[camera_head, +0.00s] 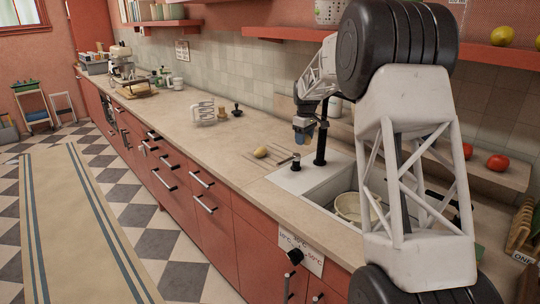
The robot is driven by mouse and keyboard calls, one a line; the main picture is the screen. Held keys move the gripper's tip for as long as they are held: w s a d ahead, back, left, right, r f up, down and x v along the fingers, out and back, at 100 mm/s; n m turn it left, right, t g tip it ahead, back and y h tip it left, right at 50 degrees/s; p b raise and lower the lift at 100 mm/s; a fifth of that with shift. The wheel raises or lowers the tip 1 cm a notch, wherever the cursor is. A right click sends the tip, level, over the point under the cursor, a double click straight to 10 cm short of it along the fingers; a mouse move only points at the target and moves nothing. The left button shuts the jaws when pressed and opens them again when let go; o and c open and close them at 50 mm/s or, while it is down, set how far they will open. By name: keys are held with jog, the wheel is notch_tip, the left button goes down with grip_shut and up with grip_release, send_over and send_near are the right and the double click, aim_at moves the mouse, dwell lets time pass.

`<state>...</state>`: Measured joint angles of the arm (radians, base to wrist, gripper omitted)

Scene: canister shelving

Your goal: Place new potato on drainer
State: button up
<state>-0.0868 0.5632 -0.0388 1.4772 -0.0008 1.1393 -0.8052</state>
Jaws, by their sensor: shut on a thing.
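A small yellow, oval thing (260,152), which looks like a potato, lies at the back left of the grooved drainer (277,160) beside the sink. My gripper (303,133) hangs pointing down above the counter, behind and to the right of the drainer, next to the black tap. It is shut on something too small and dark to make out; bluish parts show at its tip. The yellow thing is clear of my gripper.
The sink (312,177) holds a pale bowl (350,207), partly hidden by my arm. The black tap (321,145) stands upright close to my gripper. A glass rack (203,112) and small wooden and black items stand further left. Tomatoes (497,162) sit on the right ledge.

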jog(key=w+a+f+n, duration=0.3)
jog(key=w+a+n, duration=0.4)
jog(key=a, duration=0.6)
jog(key=shift+w+a, duration=0.2)
jog(key=shift+w, duration=0.15)
jog(key=shift+f, duration=0.15)
send_over(271, 162)
jog(key=shift+s+f, duration=0.2)
jog(key=shift+f, duration=2.9)
jog(key=shift+f, duration=1.85)
jog(key=shift+f, duration=0.1)
jog(key=o, duration=1.1)
